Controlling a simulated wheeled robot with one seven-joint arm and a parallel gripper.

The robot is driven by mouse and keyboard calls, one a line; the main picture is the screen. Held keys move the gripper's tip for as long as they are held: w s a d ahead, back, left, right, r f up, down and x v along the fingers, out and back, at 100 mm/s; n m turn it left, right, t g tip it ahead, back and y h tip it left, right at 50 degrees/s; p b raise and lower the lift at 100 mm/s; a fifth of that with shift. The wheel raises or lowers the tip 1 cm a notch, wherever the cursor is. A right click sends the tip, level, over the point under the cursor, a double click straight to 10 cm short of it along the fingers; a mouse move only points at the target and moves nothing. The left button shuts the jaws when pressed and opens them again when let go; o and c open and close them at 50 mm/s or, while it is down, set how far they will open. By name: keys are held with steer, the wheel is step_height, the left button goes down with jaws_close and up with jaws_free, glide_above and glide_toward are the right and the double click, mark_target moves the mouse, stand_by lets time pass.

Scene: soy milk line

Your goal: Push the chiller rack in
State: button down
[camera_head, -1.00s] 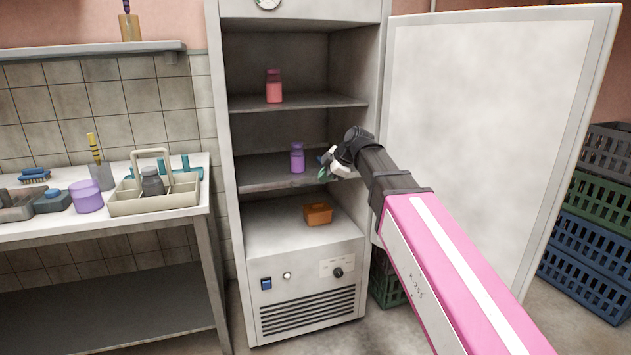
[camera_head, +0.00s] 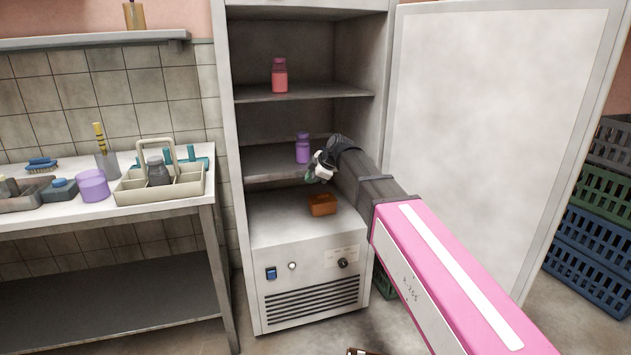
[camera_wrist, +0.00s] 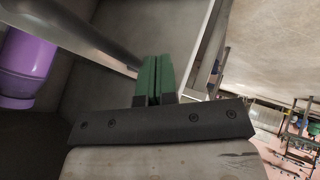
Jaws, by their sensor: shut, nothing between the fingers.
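The chiller (camera_head: 300,225) stands open, its door (camera_head: 490,130) swung to the right. Inside are an upper rack (camera_head: 330,92) with a pink bottle (camera_head: 280,75) and a lower rack (camera_head: 262,163) with a purple bottle (camera_head: 302,148). My gripper (camera_head: 312,177) is at the chiller's opening, at the right front of the lower rack, just below and right of the purple bottle. My arm hides the right end of that rack. In the wrist view the green fingers (camera_wrist: 155,78) are together and empty. The purple bottle (camera_wrist: 25,65) shows at the left there, beside a grey bar.
A brown block (camera_head: 322,205) lies on the chiller's floor under my gripper. A bench (camera_head: 110,225) at left holds a caddy (camera_head: 160,198), a purple jar and brushes. Crates (camera_head: 590,240) stand right of the door.

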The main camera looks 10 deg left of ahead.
mark_target(304, 173)
steer(key=shift+w+a, duration=0.15)
steer(key=shift+w, duration=0.05)
steer(key=shift+w+a+r, duration=0.1)
steer(key=shift+w+a, duration=0.35)
steer(key=shift+w, duration=0.3)
steer(key=shift+w+a+f, duration=0.1)
steer(key=shift+w+a, duration=0.35)
steer(key=shift+w, duration=0.3)
steer(key=shift+w+a+r, duration=0.1)
steer(key=shift+w+a, duration=0.35)
steer(key=shift+w, duration=0.3)
